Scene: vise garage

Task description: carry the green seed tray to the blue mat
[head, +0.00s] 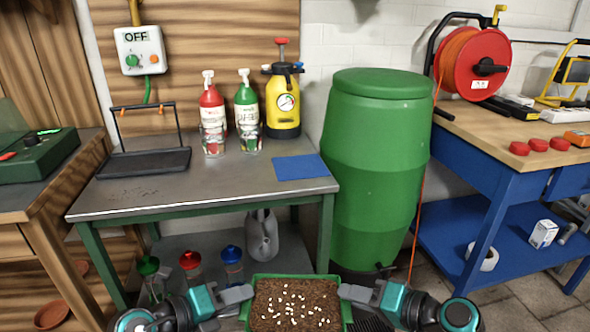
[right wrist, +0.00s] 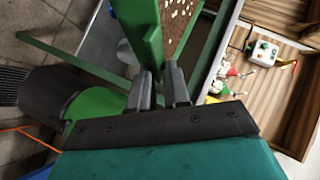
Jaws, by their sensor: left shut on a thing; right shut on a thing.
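The green seed tray (head: 294,305) is at the bottom centre of the head view, filled with brown soil and scattered pale seeds. My left gripper (head: 244,294) is shut on its left rim. My right gripper (head: 345,293) is shut on its right rim. In the right wrist view the fingers of the right gripper (right wrist: 160,88) close on the green tray wall (right wrist: 147,35). The tray is held in front of the metal table, below the height of its top in the picture. The blue mat (head: 301,167) lies flat and bare on the right part of the metal table (head: 225,185).
Red (head: 212,115) and green (head: 247,110) bottles and a yellow sprayer (head: 282,95) stand behind the mat. A black rack (head: 148,160) is on the table's left. A green barrel (head: 377,170) stands close to the table's right side. Bare tabletop lies left of the mat.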

